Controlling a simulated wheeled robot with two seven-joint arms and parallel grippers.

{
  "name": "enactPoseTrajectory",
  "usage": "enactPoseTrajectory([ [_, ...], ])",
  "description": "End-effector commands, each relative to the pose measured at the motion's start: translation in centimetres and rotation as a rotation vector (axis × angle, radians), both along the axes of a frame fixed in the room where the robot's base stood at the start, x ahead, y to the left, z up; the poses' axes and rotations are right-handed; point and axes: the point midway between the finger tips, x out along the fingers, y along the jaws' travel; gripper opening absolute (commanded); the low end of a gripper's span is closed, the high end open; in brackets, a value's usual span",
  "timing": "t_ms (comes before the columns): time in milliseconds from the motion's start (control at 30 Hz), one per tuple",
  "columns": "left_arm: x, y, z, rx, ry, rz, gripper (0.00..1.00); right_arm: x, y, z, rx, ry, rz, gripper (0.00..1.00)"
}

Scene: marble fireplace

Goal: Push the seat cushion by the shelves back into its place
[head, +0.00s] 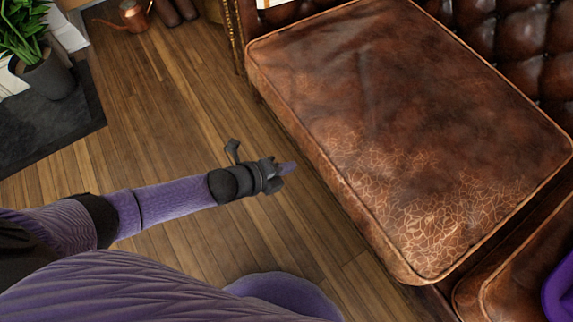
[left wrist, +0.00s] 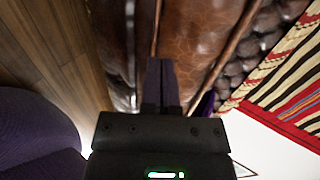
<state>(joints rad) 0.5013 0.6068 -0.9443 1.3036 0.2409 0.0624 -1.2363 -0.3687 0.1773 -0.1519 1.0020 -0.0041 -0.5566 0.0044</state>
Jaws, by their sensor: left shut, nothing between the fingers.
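The seat cushion (head: 400,110) is brown worn leather with piped edges and pale cracks at its near end. It lies on the sofa, and its front edge juts a little past the neighbouring cushion (head: 520,265). My left gripper (head: 290,167) is shut and empty, in front of the cushion's long front side, with its fingertips pointing at it. A small gap seems to show between them in the head view. In the left wrist view the shut fingers (left wrist: 160,85) point toward brown leather (left wrist: 190,30); contact is unclear there. My right gripper is out of view.
The tufted sofa back (head: 500,30) rises behind the cushion. Wooden floor (head: 170,110) is clear around my left arm. A potted plant (head: 45,75) stands on a dark slab at left, and a copper can (head: 133,15) stands farther back. Something purple (head: 560,290) shows at the right edge.

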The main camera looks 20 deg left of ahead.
Motion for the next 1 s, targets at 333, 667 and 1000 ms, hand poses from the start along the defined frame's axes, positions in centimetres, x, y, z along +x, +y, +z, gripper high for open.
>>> enactPoseTrajectory([
  [333, 0.0, 0.0, 0.0, 0.0, 0.0, 0.0, 0.0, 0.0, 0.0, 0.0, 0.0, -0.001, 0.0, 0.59],
  [667, 1.3, -1.0, -0.1, -0.001, 0.0, -0.001, 0.0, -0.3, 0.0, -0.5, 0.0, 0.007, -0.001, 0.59],
  [1000, 3.1, -2.5, -0.1, -0.001, 0.0, -0.002, 0.0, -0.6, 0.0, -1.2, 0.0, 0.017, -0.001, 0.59],
])
